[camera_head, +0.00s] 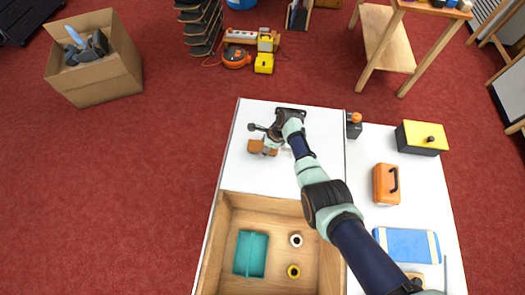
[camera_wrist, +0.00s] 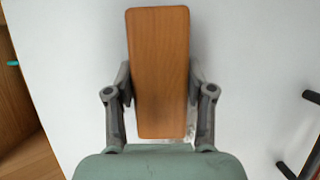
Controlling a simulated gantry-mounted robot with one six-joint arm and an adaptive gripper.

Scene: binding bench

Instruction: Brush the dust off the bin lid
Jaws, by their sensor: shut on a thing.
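My gripper (camera_head: 271,145) is shut on a brown wooden block (camera_head: 256,147), which looks like the brush's back or handle, low over the white bench top. In the wrist view, the block (camera_wrist: 160,60) lies lengthwise between the two grey fingers. Its underside and any bristles are hidden.
A wooden tray (camera_head: 210,245) holds a teal piece (camera_head: 251,254) and two rings. An orange case (camera_head: 386,184), an orange-topped black item (camera_head: 353,124) and a blue pad (camera_head: 407,244) are on the right.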

